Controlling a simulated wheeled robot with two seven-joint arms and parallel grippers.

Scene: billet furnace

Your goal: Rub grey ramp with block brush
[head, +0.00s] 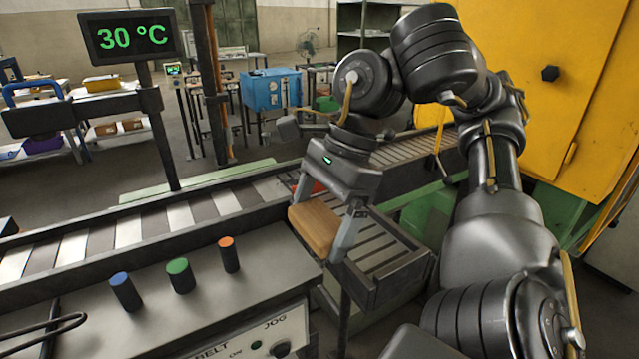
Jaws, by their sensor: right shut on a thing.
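My right gripper (320,228) reaches in from the right and points down. It is shut on the block brush, a tan wooden block (312,226), with one finger on each side. The brush is at the upper left end of the grey ramp (388,252), a slatted grey piece beside the conveyor. The brush's underside is hidden, so I cannot tell whether it touches the ramp. The gripper hides part of the ramp's far side. My left gripper is not in view.
A conveyor (150,225) with light and dark slats runs behind. A control panel with a blue peg (125,292), a green peg (180,276) and an orange peg (229,255) is in front. A yellow machine (550,80) stands at right. A display (131,37) reads 30 °C.

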